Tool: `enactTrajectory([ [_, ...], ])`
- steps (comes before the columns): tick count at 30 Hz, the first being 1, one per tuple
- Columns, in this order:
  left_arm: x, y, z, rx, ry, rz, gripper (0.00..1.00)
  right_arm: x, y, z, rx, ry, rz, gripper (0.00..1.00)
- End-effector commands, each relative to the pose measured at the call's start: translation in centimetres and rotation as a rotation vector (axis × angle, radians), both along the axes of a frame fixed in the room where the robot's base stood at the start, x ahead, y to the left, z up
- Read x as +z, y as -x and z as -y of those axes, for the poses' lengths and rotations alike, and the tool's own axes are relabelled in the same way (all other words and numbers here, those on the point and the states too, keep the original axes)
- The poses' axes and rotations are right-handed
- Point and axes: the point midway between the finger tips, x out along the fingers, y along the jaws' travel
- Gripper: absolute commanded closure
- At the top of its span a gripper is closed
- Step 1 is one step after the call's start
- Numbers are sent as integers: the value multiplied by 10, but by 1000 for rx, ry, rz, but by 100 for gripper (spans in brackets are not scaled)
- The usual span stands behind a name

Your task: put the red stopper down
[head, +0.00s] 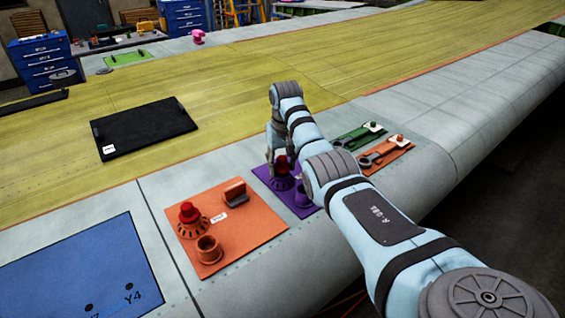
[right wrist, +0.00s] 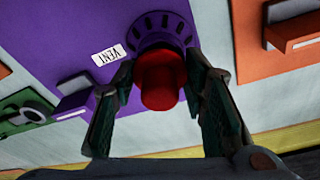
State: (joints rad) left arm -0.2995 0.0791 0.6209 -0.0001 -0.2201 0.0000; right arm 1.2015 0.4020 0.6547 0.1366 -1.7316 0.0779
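The red stopper (head: 282,164) is at the purple vent ring (head: 284,183) on the purple mat (head: 263,173). In the right wrist view the red stopper (right wrist: 159,82) stands between the two fingers, in line with the slotted purple ring (right wrist: 160,27). My right gripper (head: 279,157) reaches down over it. In the wrist view the fingertips of this gripper (right wrist: 159,65) close in on both sides of the stopper and appear to touch it. I cannot tell whether its underside rests on the ring. My left gripper is not in view.
An orange mat (head: 255,222) to the left bears a second red stopper (head: 188,212), an orange cup (head: 208,249) and an orange block (head: 235,193). A purple cup (head: 303,196) stands close beside the ring. Green (head: 352,139) and orange tool mats lie to the right.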

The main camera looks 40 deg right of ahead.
Motion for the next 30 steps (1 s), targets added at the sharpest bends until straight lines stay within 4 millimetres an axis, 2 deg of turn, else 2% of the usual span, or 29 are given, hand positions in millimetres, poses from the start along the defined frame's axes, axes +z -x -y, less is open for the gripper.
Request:
enactTrajectory([
  [1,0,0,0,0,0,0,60,1,0,0,0,0,1,51],
  [3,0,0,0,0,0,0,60,1,0,0,0,0,1,41],
  [14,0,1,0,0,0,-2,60,5,0,0,0,1,2,41],
  [17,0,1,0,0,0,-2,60,22,-3,-4,6,1,4,41],
  [25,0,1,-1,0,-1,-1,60,96,-1,-11,10,0,4,41],
  [30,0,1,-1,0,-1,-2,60,121,4,-9,3,0,2,41],
])
